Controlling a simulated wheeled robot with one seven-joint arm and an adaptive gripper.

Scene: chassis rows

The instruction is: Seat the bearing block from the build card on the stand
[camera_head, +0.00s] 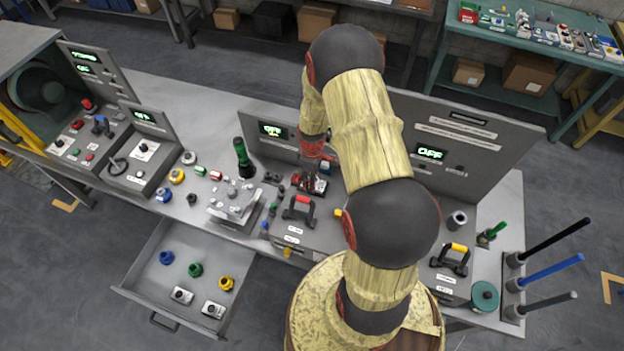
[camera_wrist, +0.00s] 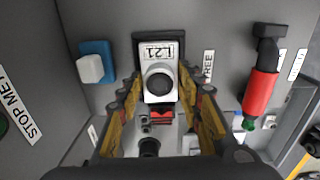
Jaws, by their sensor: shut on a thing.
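My gripper (camera_head: 312,180) is low over the middle of the bench, in front of the grey cabinet with a lit display. In the wrist view my gripper (camera_wrist: 162,88) has a finger on each side of a pale bearing block (camera_wrist: 169,66) and is shut on it. Two similar labelled blocks (camera_head: 181,295) lie in the open drawer. A grey metal fixture (camera_head: 235,203), perhaps the stand, is left of my gripper. I cannot make out the build card.
The open drawer (camera_head: 150,262) juts from the bench front and also holds coloured rings. A tall green-topped tool (camera_head: 243,158) stands left of my gripper. A handled unit (camera_head: 299,210) is close in front. The wrist view shows a red-handled tool (camera_wrist: 260,92) and a blue-and-white switch (camera_wrist: 92,66).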

